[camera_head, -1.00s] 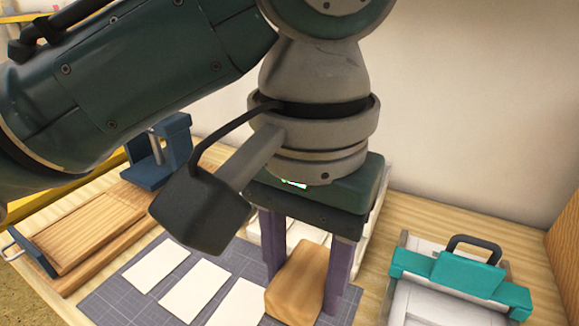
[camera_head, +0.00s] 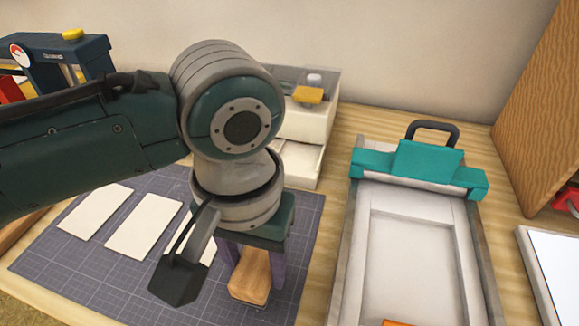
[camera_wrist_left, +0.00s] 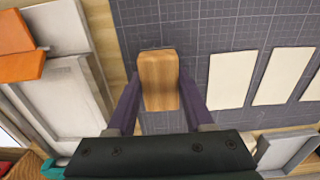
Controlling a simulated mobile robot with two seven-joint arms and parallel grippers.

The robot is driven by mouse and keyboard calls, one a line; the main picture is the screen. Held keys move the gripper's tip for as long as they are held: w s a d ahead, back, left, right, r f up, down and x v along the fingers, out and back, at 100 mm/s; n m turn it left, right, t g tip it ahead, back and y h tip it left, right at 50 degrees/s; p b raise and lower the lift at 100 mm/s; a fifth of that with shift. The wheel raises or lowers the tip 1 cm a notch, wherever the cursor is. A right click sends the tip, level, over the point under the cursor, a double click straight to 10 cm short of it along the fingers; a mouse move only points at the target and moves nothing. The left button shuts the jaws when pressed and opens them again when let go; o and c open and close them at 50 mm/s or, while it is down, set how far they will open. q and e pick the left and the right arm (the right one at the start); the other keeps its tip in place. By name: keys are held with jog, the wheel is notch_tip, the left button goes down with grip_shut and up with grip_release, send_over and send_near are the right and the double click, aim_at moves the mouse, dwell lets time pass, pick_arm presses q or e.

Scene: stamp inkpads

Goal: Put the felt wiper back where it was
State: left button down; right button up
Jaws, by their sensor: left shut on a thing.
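The felt wiper, a wooden block (camera_head: 250,276) with a thin pale layer at its lower edge, is between the fingers of my left gripper (camera_head: 252,264). The gripper is shut on it and points down over the right part of the gridded grey mat (camera_head: 110,285). In the left wrist view the wiper (camera_wrist_left: 158,80) shows between the two purple fingers (camera_wrist_left: 157,105). I cannot tell whether its underside touches the mat. My right gripper is not in view.
White cards (camera_head: 145,226) lie in a row on the mat, left of the wiper. A grey tray frame with a teal clamp (camera_head: 428,166) stands right of the mat. A white box (camera_head: 308,120) stands behind. An orange piece (camera_wrist_left: 20,68) lies at the tray.

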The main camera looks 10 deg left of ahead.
aim_at(255, 264)
pick_arm(q)
jog(key=shift+f, duration=1.25)
jog(key=shift+f+b, duration=0.1)
jog(key=shift+b, duration=0.2)
jog(key=shift+c, duration=1.4)
grip_release()
notch_tip(255, 264, up, 12)
jog(key=p, duration=0.4)
jog(key=s+d+f+m+h, duration=0.1)
jog(key=s+d+h, duration=0.1)
jog(key=s+d, duration=0.15)
jog(key=s+a+t+y, duration=0.1)
jog(key=s+a+t, duration=0.2)
jog(key=s+a, duration=0.5)
jog(key=a, duration=0.5)
jog(key=shift+s+r+m+t+y, duration=0.15)
jog(key=shift+s+m+t+y, duration=0.15)
jog(key=shift+s+y, duration=0.1)
